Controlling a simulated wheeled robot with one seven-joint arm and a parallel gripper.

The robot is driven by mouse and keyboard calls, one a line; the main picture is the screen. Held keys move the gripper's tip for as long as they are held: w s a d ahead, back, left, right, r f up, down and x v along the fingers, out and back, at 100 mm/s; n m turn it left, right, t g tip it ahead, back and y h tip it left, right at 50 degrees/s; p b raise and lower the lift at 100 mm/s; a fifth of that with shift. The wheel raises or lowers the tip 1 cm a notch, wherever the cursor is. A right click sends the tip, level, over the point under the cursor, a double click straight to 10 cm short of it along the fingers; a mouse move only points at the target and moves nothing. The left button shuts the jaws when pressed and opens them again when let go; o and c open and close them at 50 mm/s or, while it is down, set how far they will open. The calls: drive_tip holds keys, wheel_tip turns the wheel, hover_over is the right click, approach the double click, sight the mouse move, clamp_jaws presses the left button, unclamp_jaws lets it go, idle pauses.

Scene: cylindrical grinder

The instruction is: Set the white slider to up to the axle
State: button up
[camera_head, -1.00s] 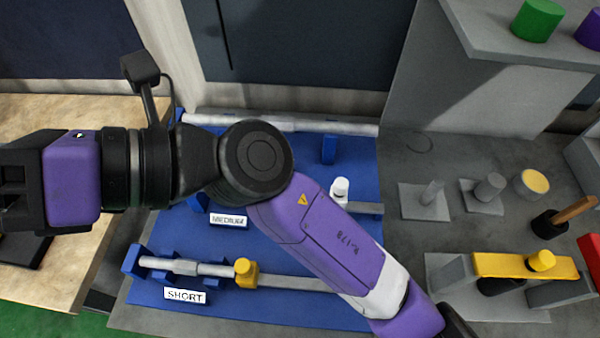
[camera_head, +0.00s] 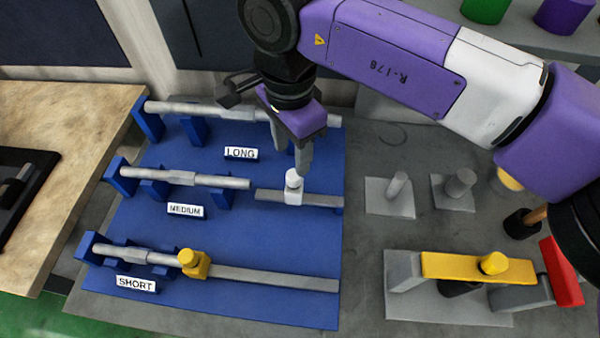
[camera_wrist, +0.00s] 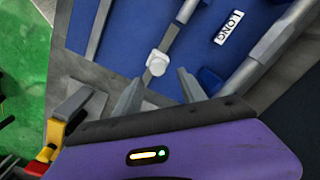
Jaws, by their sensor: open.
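The white slider (camera_head: 293,188) stands on the grey rail (camera_head: 325,200) of the MEDIUM row, near the rail's left part. The grey axle (camera_head: 180,178) of that row lies in blue holders to its left, with a gap between axle end and slider. My gripper (camera_head: 291,162) is open, pointing down just above and behind the slider, with nothing held. In the wrist view the white slider (camera_wrist: 157,63) shows just beyond the two open fingers (camera_wrist: 160,88). I cannot tell whether a finger touches it.
The LONG row's axle (camera_head: 190,110) lies behind. The SHORT row in front has a yellow slider (camera_head: 193,262) by its axle. Grey posts (camera_head: 398,188), a yellow-topped fixture (camera_head: 465,268) and a red block (camera_head: 562,272) stand to the right.

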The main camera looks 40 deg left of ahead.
sight(293, 174)
drive_tip(key=shift+s+d, duration=0.1)
drive_tip(key=shift+d, duration=0.1)
drive_tip(key=shift+f, duration=0.35)
drive_tip(key=shift+n, duration=0.3)
drive_tip(key=shift+f+p, duration=0.65)
drive_tip(key=shift+f, duration=2.9)
clamp_jaws()
